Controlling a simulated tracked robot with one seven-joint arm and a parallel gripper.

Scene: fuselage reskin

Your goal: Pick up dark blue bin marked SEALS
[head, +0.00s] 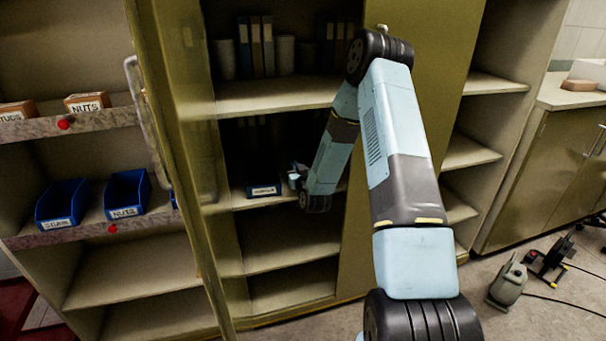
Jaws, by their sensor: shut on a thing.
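A dark blue bin (264,188) with a white label stands on a middle shelf (262,201) inside the open cabinet. The label is too small to read for certain. My gripper (292,177) is at the right end of this bin, inside the cabinet. It is shut on the bin, though the fingers are small and partly hidden. The bin appears to be at shelf level; I cannot tell whether it is lifted.
Blue bins marked STUDS (62,204) and NUTS (127,195) sit on the left rack. Binders (256,47) and canisters stand on the shelf above. The cabinet door (170,130) stands at the left. Shelves below are empty. Equipment (508,281) with cables lies on the floor at right.

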